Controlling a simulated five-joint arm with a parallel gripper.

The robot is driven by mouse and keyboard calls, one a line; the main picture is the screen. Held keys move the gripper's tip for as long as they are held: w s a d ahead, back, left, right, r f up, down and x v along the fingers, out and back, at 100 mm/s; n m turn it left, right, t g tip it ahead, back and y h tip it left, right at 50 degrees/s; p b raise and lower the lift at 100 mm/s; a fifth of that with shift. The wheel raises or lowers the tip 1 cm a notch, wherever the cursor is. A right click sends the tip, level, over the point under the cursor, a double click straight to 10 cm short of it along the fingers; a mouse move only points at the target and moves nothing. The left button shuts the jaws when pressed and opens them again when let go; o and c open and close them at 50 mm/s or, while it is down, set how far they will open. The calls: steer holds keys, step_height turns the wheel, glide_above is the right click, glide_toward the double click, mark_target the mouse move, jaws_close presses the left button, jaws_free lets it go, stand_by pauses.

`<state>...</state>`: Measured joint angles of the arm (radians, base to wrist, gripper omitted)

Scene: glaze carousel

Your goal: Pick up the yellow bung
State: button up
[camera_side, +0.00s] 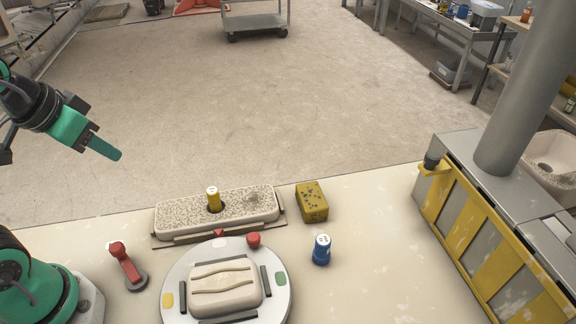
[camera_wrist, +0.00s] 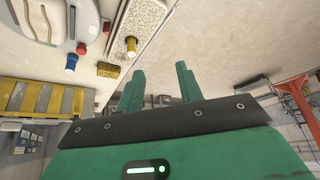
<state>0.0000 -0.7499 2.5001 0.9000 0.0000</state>
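The yellow bung (camera_side: 213,199) stands upright in a dark round hole in the speckled stone-like block (camera_side: 245,206), with its pale top showing. In the wrist view the yellow bung (camera_wrist: 131,46) also shows, sticking out of the block (camera_wrist: 143,20). My gripper (camera_side: 118,155) is high at the left in the side view, well apart from the bung and above the far side of the table. In the wrist view my gripper (camera_wrist: 160,82) has its two green fingers spread apart, with nothing between them.
A white turntable (camera_side: 282,299) bearing a cream slab stands in front of the block. A red lever (camera_side: 124,262), a blue bung (camera_side: 321,250) and a yellow spotted sponge-like block (camera_side: 312,202) are nearby. A yellow-and-grey cabinet (camera_side: 490,230) and a thick grey pipe (camera_side: 527,80) stand right.

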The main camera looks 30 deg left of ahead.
steer(key=shift+o, duration=1.4)
steer(key=shift+w, duration=0.1)
steer(key=n+g, duration=0.1)
steer(key=g, duration=0.4)
glide_above(212, 190)
steer(key=f, duration=1)
steer(key=shift+a+f, duration=0.25)
steer(key=shift+f, duration=0.05)
steer(key=shift+w+d+f+g, duration=0.2)
steer(key=shift+f+g, duration=0.1)
steer(key=shift+f, duration=0.1)
steer(key=shift+s+f, duration=0.2)
steer(key=shift+f, duration=3.65)
